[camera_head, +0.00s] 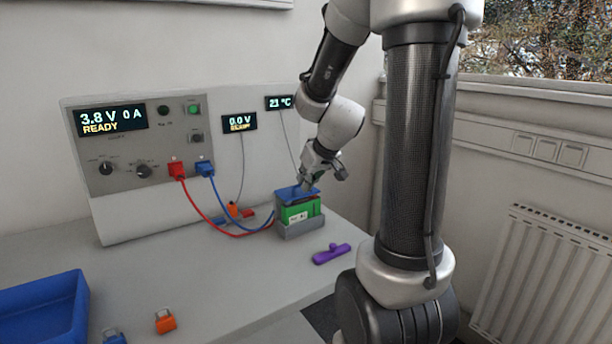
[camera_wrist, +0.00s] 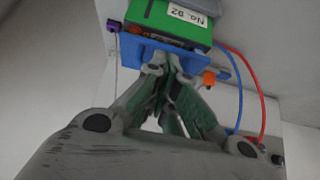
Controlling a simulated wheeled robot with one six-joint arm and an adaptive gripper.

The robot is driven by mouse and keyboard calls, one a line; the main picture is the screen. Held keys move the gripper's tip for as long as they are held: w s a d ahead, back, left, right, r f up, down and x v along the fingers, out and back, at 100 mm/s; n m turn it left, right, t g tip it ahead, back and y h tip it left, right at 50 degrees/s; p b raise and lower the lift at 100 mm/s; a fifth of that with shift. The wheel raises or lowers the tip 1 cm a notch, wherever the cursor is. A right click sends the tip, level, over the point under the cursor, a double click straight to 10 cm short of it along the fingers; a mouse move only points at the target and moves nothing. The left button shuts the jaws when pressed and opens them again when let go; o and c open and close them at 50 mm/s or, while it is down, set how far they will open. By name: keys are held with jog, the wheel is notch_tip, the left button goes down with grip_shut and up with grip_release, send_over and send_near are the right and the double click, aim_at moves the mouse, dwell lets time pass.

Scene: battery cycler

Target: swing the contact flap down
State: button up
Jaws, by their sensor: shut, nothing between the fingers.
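The green battery (camera_head: 300,211) with a white label sits in a grey holder (camera_head: 300,230) on the bench. The blue contact flap (camera_head: 288,192) is at the top of the battery; its exact angle is hard to tell. In the wrist view the blue flap (camera_wrist: 140,48) shows as a plate beside the green battery (camera_wrist: 165,17). My gripper (camera_head: 307,184) is shut with nothing between its fingers, its tips at the blue flap. In the wrist view the fingertips of my gripper (camera_wrist: 169,68) overlap the flap's edge; whether they touch it is unclear.
A cycler panel (camera_head: 140,150) stands behind, with a red cable (camera_head: 200,215) and a blue cable (camera_head: 222,200) running to the holder. A purple handle-like piece (camera_head: 331,253) lies right of the holder. A blue bin (camera_head: 40,308) and an orange clip (camera_head: 165,320) are at front left.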

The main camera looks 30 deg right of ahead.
jog(key=o, duration=1.4)
jog(key=shift+r, duration=0.1)
jog(key=v, duration=1.2)
